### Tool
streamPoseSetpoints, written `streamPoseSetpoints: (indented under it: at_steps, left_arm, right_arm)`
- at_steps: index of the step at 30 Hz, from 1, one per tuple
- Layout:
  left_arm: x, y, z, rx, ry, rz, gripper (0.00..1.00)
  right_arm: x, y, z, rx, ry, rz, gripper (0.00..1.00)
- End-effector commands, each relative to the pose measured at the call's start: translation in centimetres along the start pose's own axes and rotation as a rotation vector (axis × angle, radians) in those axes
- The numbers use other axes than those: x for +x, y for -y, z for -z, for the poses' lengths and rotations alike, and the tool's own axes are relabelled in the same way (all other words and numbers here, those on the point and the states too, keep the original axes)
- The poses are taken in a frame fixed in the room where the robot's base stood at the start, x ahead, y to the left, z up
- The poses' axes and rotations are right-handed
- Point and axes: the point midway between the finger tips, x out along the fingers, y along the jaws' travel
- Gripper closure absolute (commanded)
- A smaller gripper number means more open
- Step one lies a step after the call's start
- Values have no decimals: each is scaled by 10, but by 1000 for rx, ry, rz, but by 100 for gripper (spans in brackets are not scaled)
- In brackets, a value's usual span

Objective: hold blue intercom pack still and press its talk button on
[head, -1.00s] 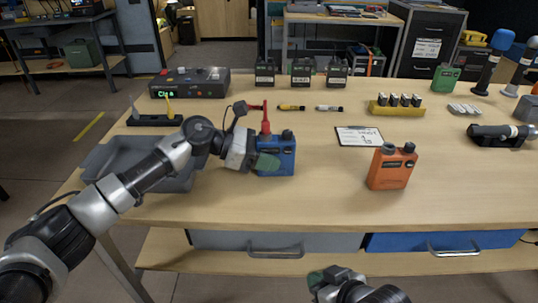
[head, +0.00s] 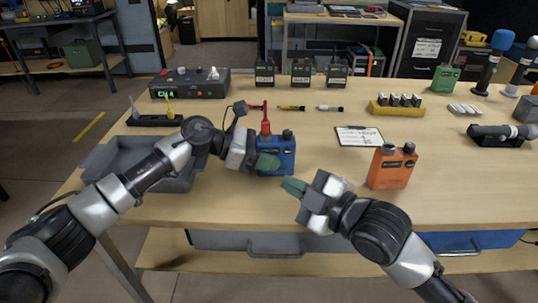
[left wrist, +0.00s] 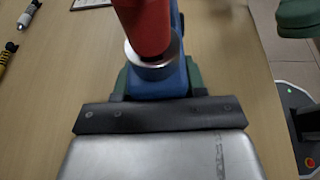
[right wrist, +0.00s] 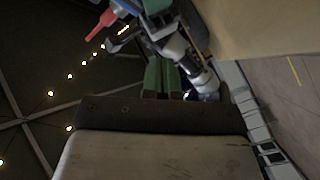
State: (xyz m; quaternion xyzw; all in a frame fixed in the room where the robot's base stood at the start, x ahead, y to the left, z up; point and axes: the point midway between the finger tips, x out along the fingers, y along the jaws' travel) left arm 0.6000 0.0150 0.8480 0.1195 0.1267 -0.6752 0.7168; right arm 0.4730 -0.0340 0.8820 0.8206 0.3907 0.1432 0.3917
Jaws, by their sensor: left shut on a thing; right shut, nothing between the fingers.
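The blue intercom pack (head: 281,158) stands upright on the table with a red antenna (head: 265,122) and a dark knob on top. My left gripper (head: 266,163) is shut on the pack from its left side. In the left wrist view the red antenna (left wrist: 146,25) and blue body (left wrist: 158,84) sit between the green fingers. My right gripper (head: 293,187) is shut and empty, just in front of the pack to its lower right, apart from it. In the right wrist view its green fingers (right wrist: 161,78) are together. The talk button cannot be made out.
An orange pack (head: 391,167) stands to the right. A clipboard (head: 359,137) lies behind, and a grey tray (head: 130,155) sits under my left arm. A control box (head: 189,83) and several dark packs (head: 301,72) line the back. The table between them is mostly clear.

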Motion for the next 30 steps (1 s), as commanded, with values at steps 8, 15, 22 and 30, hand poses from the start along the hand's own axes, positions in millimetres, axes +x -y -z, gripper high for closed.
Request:
streamPoseSetpoints:
  at_steps: [8, 15, 22, 30]
  left_arm:
    - [0, 0, 0, -1, -1, 2, 85]
    - [0, 0, 0, -1, -1, 2, 85]
    - [0, 0, 0, -1, -1, 1, 85]
    - [0, 0, 1, -1, -1, 2, 85]
  right_arm:
    - [28, -21, -20, 2, 1, -1, 100]
    - [43, -31, -31, 3, 0, 0, 100]
    - [46, -33, -33, 3, 0, 0, 100]
    - [46, -33, -33, 4, 0, 0, 100]
